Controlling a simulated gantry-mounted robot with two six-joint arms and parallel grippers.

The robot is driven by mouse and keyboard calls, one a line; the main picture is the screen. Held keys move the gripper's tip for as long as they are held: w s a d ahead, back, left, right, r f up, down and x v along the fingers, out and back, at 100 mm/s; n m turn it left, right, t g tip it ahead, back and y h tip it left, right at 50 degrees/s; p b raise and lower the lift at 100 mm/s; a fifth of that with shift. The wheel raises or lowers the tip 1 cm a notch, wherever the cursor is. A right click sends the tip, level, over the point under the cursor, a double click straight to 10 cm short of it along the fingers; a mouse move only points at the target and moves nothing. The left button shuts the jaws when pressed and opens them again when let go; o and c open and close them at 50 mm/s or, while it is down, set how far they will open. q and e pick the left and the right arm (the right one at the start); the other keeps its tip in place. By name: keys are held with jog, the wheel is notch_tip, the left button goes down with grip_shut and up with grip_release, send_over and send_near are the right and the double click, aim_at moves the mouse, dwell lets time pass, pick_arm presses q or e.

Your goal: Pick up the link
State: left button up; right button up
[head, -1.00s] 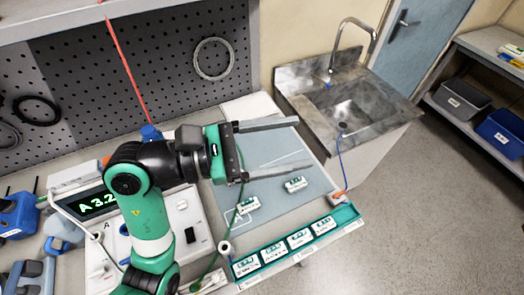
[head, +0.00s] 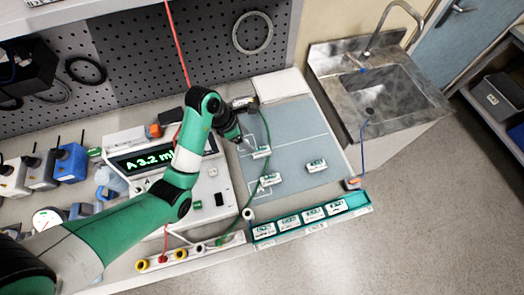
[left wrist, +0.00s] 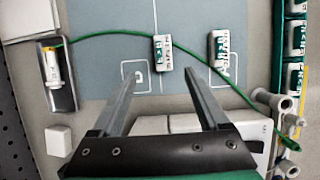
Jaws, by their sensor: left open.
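The name link is on nothing readable here. Small white blocks with green labels lie on the grey-blue mat (head: 297,130): one by my gripper (head: 261,152), one nearer the front (head: 270,180), one to the right (head: 316,165). A green cable (head: 268,135) crosses the mat. My left gripper (head: 243,144) is over the mat's left part. In the left wrist view its two fingers (left wrist: 159,75) are spread and empty. A white block (left wrist: 163,52) lies just past the fingertips, between their lines, beside the green cable (left wrist: 115,33). Another block (left wrist: 219,50) lies to its right. My right gripper is out of view.
A teal tray (head: 370,206) with several similar blocks lies along the front edge. A dark holder with a white-and-yellow piece (left wrist: 57,65) joins the cable. A sink (head: 375,90) is to the right.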

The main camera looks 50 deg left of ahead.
aim_at(259, 151)
pick_arm(q)
jog(key=b+x, duration=0.1)
jog(key=x, duration=0.3)
jog(key=b+x, duration=0.1)
jog(key=x, duration=0.1)
jog(key=s+b+x, duration=0.1)
jog(key=x, duration=0.1)
jog(key=shift+w+d+f, duration=0.1)
jog(key=shift+d+f, duration=0.05)
jog(key=shift+f, duration=0.35)
jog(key=shift+w+f, duration=0.15)
jog(key=shift+f, duration=0.05)
jog(key=shift+r, duration=0.1)
grip_shut()
